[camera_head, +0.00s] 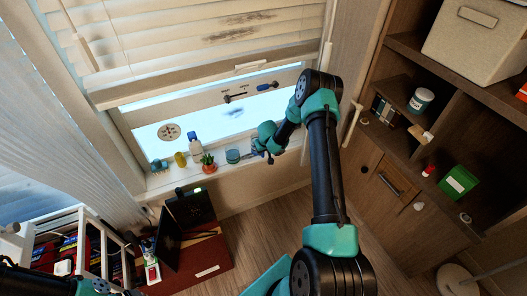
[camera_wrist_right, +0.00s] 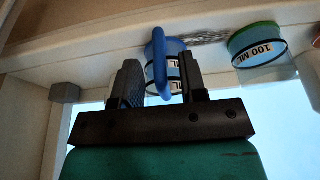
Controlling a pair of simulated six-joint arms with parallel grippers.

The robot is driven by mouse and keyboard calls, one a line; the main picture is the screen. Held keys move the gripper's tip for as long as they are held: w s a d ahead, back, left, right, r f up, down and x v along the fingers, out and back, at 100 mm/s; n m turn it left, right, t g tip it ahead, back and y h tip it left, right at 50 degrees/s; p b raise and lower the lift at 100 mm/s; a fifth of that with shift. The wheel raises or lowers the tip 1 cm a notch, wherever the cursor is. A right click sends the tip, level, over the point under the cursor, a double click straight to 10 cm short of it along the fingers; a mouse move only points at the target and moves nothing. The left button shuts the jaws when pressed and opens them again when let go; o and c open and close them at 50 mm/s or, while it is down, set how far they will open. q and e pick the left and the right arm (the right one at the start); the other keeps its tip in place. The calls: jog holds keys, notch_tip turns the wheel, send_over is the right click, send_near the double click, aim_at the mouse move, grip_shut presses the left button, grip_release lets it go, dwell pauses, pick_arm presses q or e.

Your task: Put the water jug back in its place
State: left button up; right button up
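The blue water jug (camera_wrist_right: 165,48) with a white ML label stands at the window sill in the right wrist view. Its upright blue handle lies between the two fingers of my right gripper (camera_wrist_right: 161,84). A small gap shows on each side of the handle, so the fingers look open around it. In the head view my right gripper (camera_head: 262,152) is at the right part of the sill and mostly hides the jug. My left arm shows only at the bottom left edge of the head view, and its finger opening cannot be made out.
A green-rimmed 100 ML container (camera_wrist_right: 257,45) stands beside the jug. A potted plant (camera_head: 208,164), bottles and a yellow item stand further left on the sill. Shelves (camera_head: 435,120) with boxes and jars are on the right. A red-brown desk (camera_head: 205,262) is below the window.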

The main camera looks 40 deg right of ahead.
jog(key=d+v, duration=0.1)
jog(key=v, duration=1)
jog(key=shift+a+r, duration=0.3)
jog(key=shift+a, duration=0.2)
jog(key=shift+s+a, duration=0.1)
jog(key=shift+s, duration=0.05)
jog(key=s+a+f+n+g+y, duration=0.1)
jog(key=s+a+f+y, duration=0.25)
jog(key=a, duration=0.65)
jog(key=s+a+f+y, duration=0.2)
jog(key=s+a, duration=0.2)
jog(key=a, duration=0.6)
jog(key=s+a+g, duration=0.1)
jog(key=s+a, duration=1)
jog(key=s, duration=0.4)
jog(key=shift+s+h, duration=0.2)
jog(key=shift+h, duration=0.15)
